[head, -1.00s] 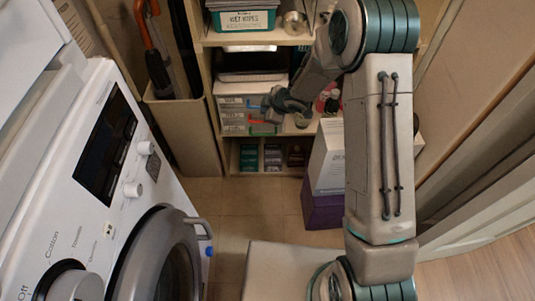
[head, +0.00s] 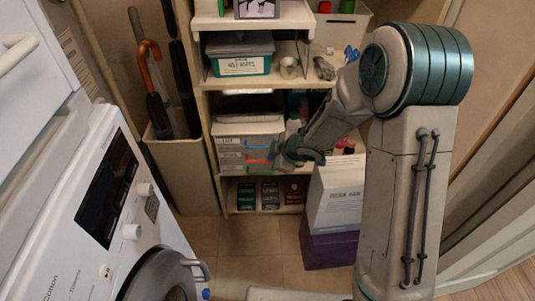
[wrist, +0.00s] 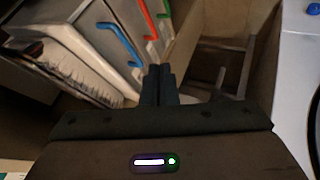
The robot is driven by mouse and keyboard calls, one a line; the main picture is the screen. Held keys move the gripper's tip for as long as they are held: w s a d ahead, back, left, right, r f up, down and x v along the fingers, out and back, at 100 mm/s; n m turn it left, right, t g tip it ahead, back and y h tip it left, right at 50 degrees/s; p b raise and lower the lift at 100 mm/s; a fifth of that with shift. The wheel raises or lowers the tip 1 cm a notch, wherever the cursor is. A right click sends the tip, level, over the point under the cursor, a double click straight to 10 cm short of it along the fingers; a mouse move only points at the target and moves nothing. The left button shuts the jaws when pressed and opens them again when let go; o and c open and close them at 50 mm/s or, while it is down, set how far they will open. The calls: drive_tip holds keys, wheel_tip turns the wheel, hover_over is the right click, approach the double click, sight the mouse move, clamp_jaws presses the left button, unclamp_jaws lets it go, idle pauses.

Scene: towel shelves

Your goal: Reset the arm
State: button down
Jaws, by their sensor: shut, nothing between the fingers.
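My gripper (head: 285,155) is in front of the middle shelf of the shelving unit (head: 205,105) in the head view, beside a grey drawer box (head: 232,155) with coloured handles. In the wrist view my gripper (wrist: 158,72) has its two dark fingers together with nothing between them. The drawer box (wrist: 105,25) with blue, green and red handles lies just beyond the fingertips there. I cannot tell whether the fingers touch it. My arm reaches in from the right with its elbow bent.
A washing machine (head: 75,210) fills the left. An umbrella bin (head: 180,170) stands left of the shelves. A white box (head: 335,195) sits on a purple box (head: 330,248) on the floor. A wipes tub (head: 240,62) is on the shelf above. Floor (head: 245,240) between is clear.

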drive_tip(key=s+d+r+m+h+p, duration=0.2)
drive_tip(key=d+r+m+p, duration=0.15)
drive_tip(key=d+r, duration=0.35)
drive_tip(key=s+d+r+m+t+h+p, duration=0.1)
drive_tip(key=s+d+r+m+h+p, duration=0.2)
drive_tip(key=r, duration=0.7)
drive_tip(key=s+d+r+m+h+p, duration=0.1)
drive_tip(key=d+r+m+h+p, duration=0.1)
drive_tip(key=d+r+m+p, duration=0.4)
drive_tip(key=s+d+r+m+g+p, duration=0.1)
drive_tip(key=s+r+m+p, duration=0.1)
drive_tip(key=s+r+p, duration=0.2)
drive_tip(key=s+d+r+m+g+y+p, duration=0.1)
drive_tip(key=s+d+r+m+g+p, duration=0.1)
drive_tip(key=s+r, duration=0.9)
drive_tip(key=s+m+p, duration=0.1)
drive_tip(key=s+p, duration=0.1)
drive_tip(key=s, duration=0.1)
drive_tip(key=shift+r+m+g, duration=0.2)
drive_tip(key=shift+m+g, duration=0.1)
drive_tip(key=shift+m, duration=0.05)
